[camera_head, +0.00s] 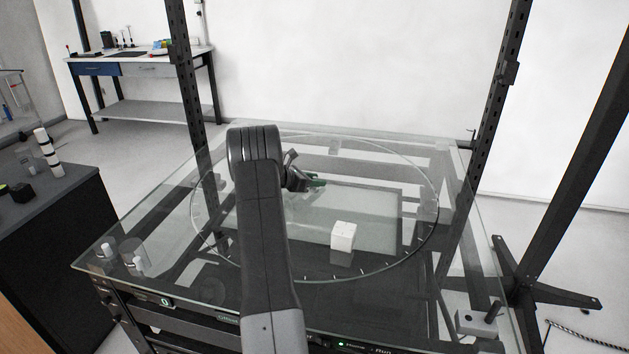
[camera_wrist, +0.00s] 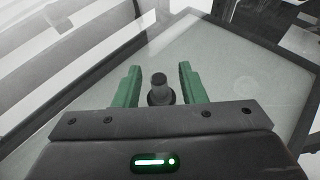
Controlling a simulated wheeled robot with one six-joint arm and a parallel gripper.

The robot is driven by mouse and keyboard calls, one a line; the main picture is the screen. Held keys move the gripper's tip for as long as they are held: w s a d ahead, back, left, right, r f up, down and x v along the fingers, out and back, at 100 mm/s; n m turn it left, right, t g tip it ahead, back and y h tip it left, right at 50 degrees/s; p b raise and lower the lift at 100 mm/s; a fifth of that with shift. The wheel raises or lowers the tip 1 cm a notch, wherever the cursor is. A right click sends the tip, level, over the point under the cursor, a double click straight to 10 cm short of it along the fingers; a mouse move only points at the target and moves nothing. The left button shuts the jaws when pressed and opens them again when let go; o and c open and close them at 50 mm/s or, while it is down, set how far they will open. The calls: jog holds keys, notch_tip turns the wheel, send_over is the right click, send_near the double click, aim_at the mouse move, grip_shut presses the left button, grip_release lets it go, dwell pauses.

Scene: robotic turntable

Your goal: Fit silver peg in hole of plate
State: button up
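My gripper (camera_head: 316,184) is over the far middle of the glass turntable, partly behind my arm in the head view. In the wrist view, its two green fingers (camera_wrist: 160,72) are apart. A dark grey upright peg (camera_wrist: 159,82) with a wider round base stands between them, with a gap on each side. It looks dark rather than bright silver, and I cannot make it out in the head view. No plate with a hole can be clearly identified. A white block (camera_head: 343,236) stands on the turntable, nearer and to the right of my gripper.
The glass tabletop (camera_head: 140,225) has black frame posts around it. Two small pale knobs (camera_head: 107,250) stand at its left front. A grey box with a dark stub (camera_head: 477,321) is at the right front corner. Much of the turntable's right side is clear.

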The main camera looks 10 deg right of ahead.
jog(key=shift+a+f, duration=0.1)
jog(key=shift+f, duration=0.1)
jog(key=shift+s+a+r, duration=0.1)
jog(key=shift+s+a, duration=0.05)
jog(key=shift+a, duration=0.2)
jog(key=b+v, duration=0.1)
jog(key=v, duration=1.2)
jog(key=shift+s+d+r, duration=0.1)
jog(key=shift+r, duration=0.1)
jog(key=p+x, duration=0.1)
jog(key=x, duration=1.3)
jog(key=shift+r, duration=0.2)
jog(key=shift+r, duration=0.1)
